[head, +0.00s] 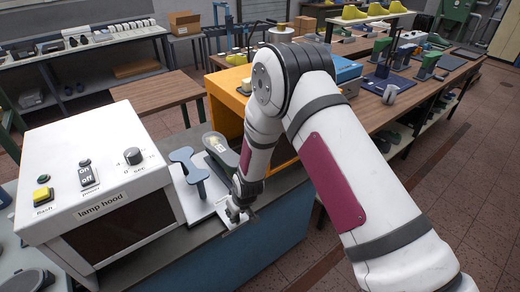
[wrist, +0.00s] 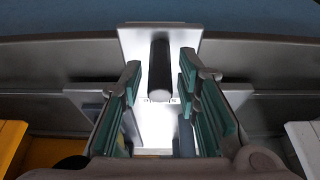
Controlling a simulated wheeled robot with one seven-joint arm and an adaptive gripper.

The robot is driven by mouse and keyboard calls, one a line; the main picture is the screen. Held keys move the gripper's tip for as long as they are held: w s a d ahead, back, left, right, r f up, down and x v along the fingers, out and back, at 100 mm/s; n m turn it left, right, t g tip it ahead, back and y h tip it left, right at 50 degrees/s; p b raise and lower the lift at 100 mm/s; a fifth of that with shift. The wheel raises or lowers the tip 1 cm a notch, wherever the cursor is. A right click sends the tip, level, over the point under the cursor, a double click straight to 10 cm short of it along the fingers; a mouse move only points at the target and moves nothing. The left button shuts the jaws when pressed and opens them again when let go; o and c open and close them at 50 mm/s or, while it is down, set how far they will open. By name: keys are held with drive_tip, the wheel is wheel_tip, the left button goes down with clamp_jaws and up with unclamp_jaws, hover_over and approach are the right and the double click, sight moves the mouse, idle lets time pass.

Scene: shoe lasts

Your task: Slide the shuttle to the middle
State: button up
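The shuttle appears to be the pale plate (wrist: 138,40) on the grey bench, with a dark rounded bar, its handle (wrist: 159,72), standing on it. In the head view a white plate (head: 197,206) lies between the lamp hood (head: 108,195) and the orange box (head: 222,108); it carries a blue-grey piece with a forked top (head: 188,168). My gripper (wrist: 162,82) is open, with a teal-padded finger on each side of the handle and visible gaps to it. In the head view my gripper (head: 236,211) is low over the plate's front end. The handle is hidden there.
The lamp hood stands close on the left, the orange box behind and to the right. A clear-topped container (head: 216,146) sits behind the plate. The bench's front edge is near my gripper. Wooden tables (head: 385,110) with tools stand farther back.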

drive_tip(key=p+v, duration=0.1)
drive_tip(key=v, duration=0.7)
idle(0.4)
